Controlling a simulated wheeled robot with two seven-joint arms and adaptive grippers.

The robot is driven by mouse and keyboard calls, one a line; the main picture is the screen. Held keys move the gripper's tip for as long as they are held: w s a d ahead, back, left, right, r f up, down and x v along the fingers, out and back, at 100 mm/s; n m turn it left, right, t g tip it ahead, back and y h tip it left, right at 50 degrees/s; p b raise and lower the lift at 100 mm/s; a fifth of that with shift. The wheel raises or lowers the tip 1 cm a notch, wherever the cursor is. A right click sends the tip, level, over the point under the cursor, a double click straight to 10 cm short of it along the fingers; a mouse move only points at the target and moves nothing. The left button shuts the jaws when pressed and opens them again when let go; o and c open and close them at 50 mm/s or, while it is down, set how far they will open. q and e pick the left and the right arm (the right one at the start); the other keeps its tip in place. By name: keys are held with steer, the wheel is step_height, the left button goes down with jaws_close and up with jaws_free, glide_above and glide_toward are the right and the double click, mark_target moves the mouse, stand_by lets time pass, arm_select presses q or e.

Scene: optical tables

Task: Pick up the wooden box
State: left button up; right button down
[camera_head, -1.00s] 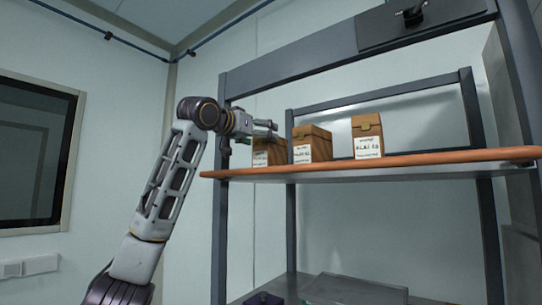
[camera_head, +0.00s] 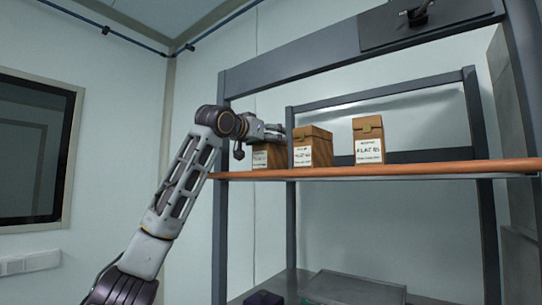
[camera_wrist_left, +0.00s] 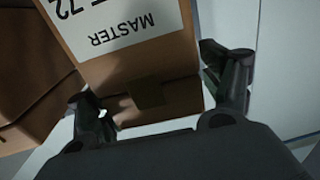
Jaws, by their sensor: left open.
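Three brown boxes with white labels stand in a row on the shelf: the left box (camera_head: 263,158), the middle box (camera_head: 311,148) and the right box (camera_head: 368,141). My left gripper (camera_head: 279,132) is open at the upper part of the left box and partly hides it. In the left wrist view, the left gripper (camera_wrist_left: 148,82) has its fingers on either side of a brown box (camera_wrist_left: 158,62), whose label reads "MASTER". I cannot tell whether either finger touches it. My right gripper is not in view.
The shelf has an orange front edge (camera_head: 400,169) and dark metal posts (camera_head: 219,240). In the left wrist view, another brown box (camera_wrist_left: 32,75) is close beside the left finger. A lower shelf holds a flat tray (camera_head: 350,289) and a dark object (camera_head: 263,298).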

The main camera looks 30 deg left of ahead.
arm_select(q)
jaws_close()
steer(key=shift+r, duration=0.1)
stand_by(0.4)
